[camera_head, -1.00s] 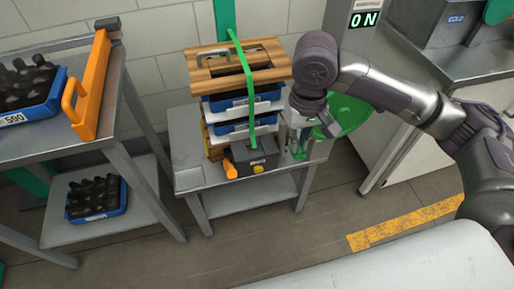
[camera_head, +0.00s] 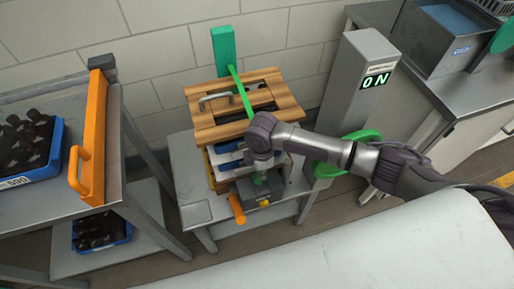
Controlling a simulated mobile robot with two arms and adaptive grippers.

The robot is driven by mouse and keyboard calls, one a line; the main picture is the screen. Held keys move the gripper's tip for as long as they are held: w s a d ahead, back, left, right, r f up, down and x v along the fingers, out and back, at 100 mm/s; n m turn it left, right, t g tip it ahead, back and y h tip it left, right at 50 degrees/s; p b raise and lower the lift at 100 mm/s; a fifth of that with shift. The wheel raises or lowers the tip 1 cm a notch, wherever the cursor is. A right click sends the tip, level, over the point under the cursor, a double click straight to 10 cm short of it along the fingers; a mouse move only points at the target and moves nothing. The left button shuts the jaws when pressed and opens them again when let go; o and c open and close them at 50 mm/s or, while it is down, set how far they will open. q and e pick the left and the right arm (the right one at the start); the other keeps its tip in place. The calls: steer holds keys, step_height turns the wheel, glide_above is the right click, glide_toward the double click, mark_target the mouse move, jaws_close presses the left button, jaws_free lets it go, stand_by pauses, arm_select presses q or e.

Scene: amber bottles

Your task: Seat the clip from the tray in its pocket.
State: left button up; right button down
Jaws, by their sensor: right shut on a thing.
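My right gripper (camera_head: 260,172) comes in from the right and points down over a dark grey block (camera_head: 248,192) at the front of a strapped stack. It is shut on a small green piece, which I take for the clip (camera_head: 260,179); the fingers and wrist hide most of it. The pocket cannot be made out under the gripper, and I cannot tell whether the clip touches the block. The block has an orange handle (camera_head: 237,209) and a yellow knob (camera_head: 264,203). No clip tray can be clearly told apart. My left gripper is out of view.
The stack has a wooden lid (camera_head: 217,130) with a green strap (camera_head: 239,90) over it and stands on a grey table (camera_head: 187,165). A post with an "ON" display (camera_head: 376,80) and a green ring (camera_head: 350,160) are at right. A shelf with an orange bar (camera_head: 97,140) is at left.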

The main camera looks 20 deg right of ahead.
steer(key=shift+f+n, duration=0.3)
steer(key=shift+f, duration=0.05)
steer(key=shift+s+f+b, duration=0.1)
steer(key=shift+f+b, duration=0.4)
steer(key=shift+b, duration=0.45)
step_height(320, 180, down, 2)
steer(key=b, duration=0.3)
steer(key=shift+f, duration=0.25)
steer(key=shift+f+b, duration=0.45)
steer(key=shift+f, duration=0.45)
